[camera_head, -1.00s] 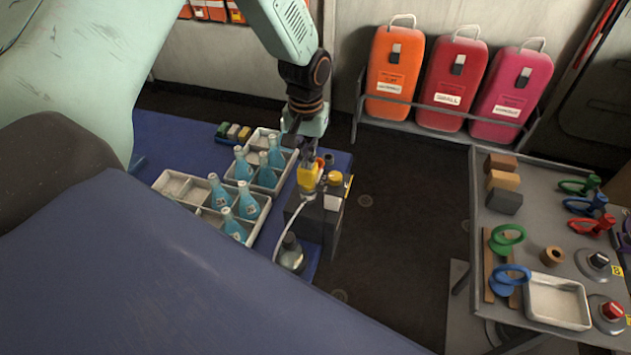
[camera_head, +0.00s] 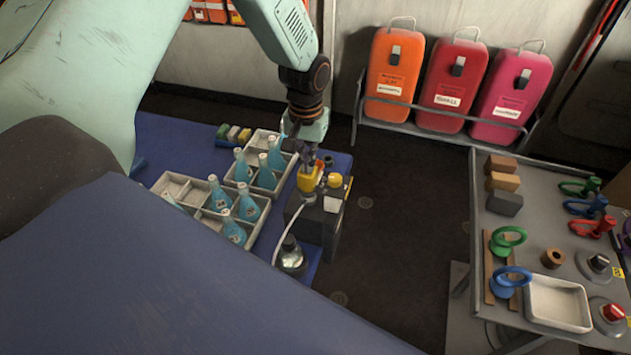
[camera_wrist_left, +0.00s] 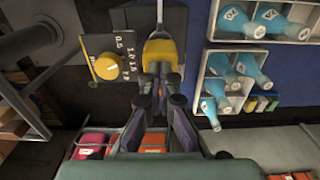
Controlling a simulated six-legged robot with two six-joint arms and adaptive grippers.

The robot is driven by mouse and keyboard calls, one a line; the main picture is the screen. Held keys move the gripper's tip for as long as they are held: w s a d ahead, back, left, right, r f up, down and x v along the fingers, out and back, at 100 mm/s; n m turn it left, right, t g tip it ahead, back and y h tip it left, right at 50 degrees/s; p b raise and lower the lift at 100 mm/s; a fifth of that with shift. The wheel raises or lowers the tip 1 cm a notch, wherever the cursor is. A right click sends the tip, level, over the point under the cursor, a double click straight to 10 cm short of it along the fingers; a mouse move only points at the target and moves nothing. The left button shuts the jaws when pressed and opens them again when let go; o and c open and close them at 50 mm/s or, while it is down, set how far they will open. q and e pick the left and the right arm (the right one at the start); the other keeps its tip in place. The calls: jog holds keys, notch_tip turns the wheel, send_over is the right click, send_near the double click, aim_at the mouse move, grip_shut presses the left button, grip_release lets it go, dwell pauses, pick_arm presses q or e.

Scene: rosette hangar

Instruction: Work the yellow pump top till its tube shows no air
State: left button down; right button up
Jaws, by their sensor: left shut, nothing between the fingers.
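The yellow pump top (camera_head: 309,180) sits on a dark pump box (camera_head: 318,222) at the right end of the blue table. A pale tube (camera_head: 291,220) runs from it down past a clear flask (camera_head: 290,255); whether it holds air is too small to tell. My left gripper (camera_head: 310,160) is shut and empty, pointing down at the pump top. In the left wrist view the fingertips (camera_wrist_left: 160,88) lie over the near part of the yellow top (camera_wrist_left: 164,55); I cannot tell if they touch. A yellow dial (camera_wrist_left: 107,66) is beside it. My right gripper is out of view.
Blue bottles (camera_head: 247,205) stand in divided trays (camera_head: 180,184) left of the pump. A grey table (camera_head: 532,230) at right holds colored rings, blocks and a white tray (camera_head: 556,302). Orange, red and pink cases (camera_head: 449,82) stand at the back. Dark floor lies between.

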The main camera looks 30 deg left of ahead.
pick_arm(q)
notch_tip(320, 180, up, 10)
jog(key=p, duration=0.7)
jog(key=shift+p, duration=0.35)
jog(key=shift+f, duration=0.1)
dwell(1.0)
notch_tip(320, 180, down, 6)
jog(key=m+b, duration=0.6)
jog(key=m, duration=0.5)
jog(key=shift+m+b, duration=0.35)
jog(key=shift+m, duration=0.05)
jog(key=shift+f, duration=0.3)
